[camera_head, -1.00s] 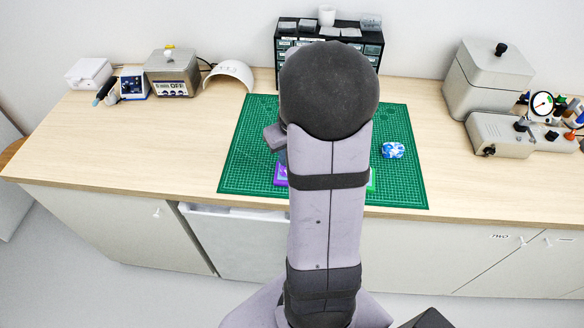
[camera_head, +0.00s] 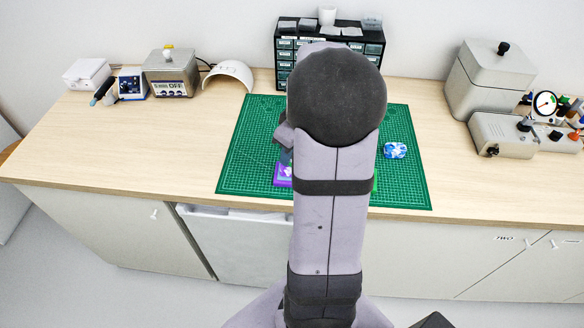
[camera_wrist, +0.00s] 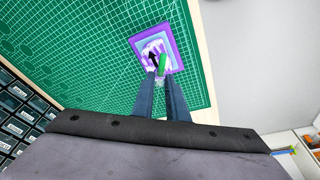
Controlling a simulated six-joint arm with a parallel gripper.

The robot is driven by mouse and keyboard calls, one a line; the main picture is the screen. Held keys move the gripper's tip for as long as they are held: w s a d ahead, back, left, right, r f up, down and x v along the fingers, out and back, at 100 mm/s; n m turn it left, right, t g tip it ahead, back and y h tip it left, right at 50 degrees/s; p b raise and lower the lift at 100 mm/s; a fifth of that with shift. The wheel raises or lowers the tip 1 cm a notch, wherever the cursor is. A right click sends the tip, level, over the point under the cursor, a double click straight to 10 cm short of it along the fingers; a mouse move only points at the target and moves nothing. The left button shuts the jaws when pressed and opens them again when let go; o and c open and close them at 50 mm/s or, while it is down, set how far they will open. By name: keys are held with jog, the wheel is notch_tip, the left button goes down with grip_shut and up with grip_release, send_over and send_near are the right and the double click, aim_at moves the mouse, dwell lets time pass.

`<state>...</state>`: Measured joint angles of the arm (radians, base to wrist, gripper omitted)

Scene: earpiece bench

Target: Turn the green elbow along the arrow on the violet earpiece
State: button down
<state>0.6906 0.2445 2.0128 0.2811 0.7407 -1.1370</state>
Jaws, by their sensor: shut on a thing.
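The violet-and-white earpiece (camera_wrist: 148,52) lies in a purple square holder (camera_wrist: 170,38) on the green mat, seen in the wrist view. A black arrow marks its face. The small green elbow (camera_wrist: 163,63) stands at its near side, between my fingertips. My gripper (camera_wrist: 161,76) is shut on the elbow; its two dark blue fingers reach down to it and partly hide its lower end. In the head view, the purple holder (camera_head: 283,175) shows just left of my arm, which hides most of the work area.
A blue-and-white piece (camera_head: 395,150) lies on the green cutting mat (camera_head: 407,185) to the right of my arm. A drawer cabinet (camera_head: 287,62) stands behind the mat. Grey machines (camera_head: 490,85) stand at the right, small devices (camera_head: 170,75) at the left.

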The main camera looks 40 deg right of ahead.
jog(key=shift+d+f+n+y+b, duration=0.15)
jog(key=shift+n+y+b, duration=0.25)
jog(key=shift+n, duration=0.7)
jog(key=shift+w+d+n+g, duration=0.1)
jog(key=shift+n+g, duration=0.2)
jog(key=shift+n, duration=1.1)
jog(key=shift+d+n+y, duration=0.1)
jog(key=shift+n+y, duration=0.2)
jog(key=shift+n, duration=0.3)
jog(key=c, duration=1.7)
grip_release()
jog(key=shift+o, duration=0.2)
jog(key=shift+r, duration=0.2)
jog(key=b+v, duration=0.2)
jog(key=v, duration=0.5)
